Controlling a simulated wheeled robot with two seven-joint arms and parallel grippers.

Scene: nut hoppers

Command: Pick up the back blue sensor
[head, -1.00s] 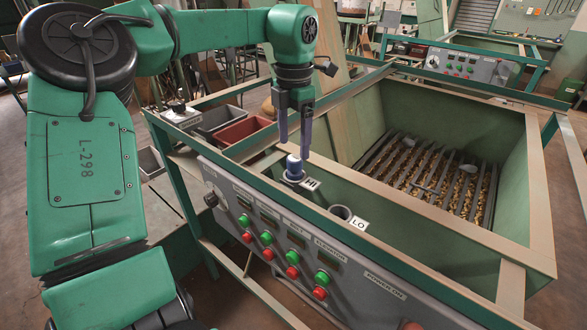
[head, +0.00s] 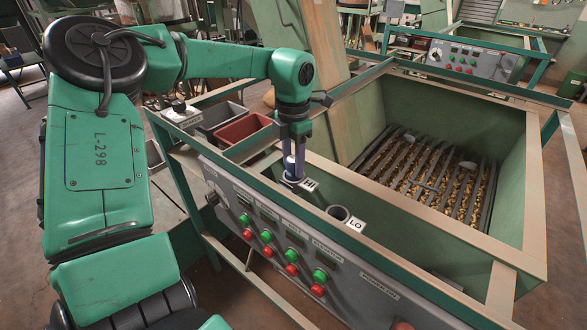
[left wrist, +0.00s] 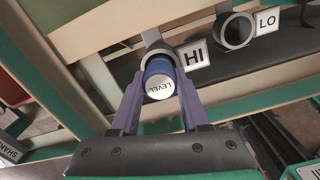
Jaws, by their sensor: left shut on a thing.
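The back blue sensor (head: 289,165) stands upright at the round holder by the HI label (head: 309,184), on the hopper's near side. In the left wrist view the sensor (left wrist: 159,78) shows a blue body and a white end marked LEVEL. Its far end meets the grey ring of the HI holder (left wrist: 152,38); how deep it sits is hidden. My left gripper (head: 295,162) points down with its two fingers shut on the sensor, one on each side. My right gripper is not in view.
The LO holder (head: 338,213) beside it looks empty. The control panel (head: 290,240) with green and red buttons runs along the front. The hopper (head: 470,110) holds nuts under a dark grate (head: 385,160). Red (head: 243,130) and grey (head: 221,117) bins sit behind left.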

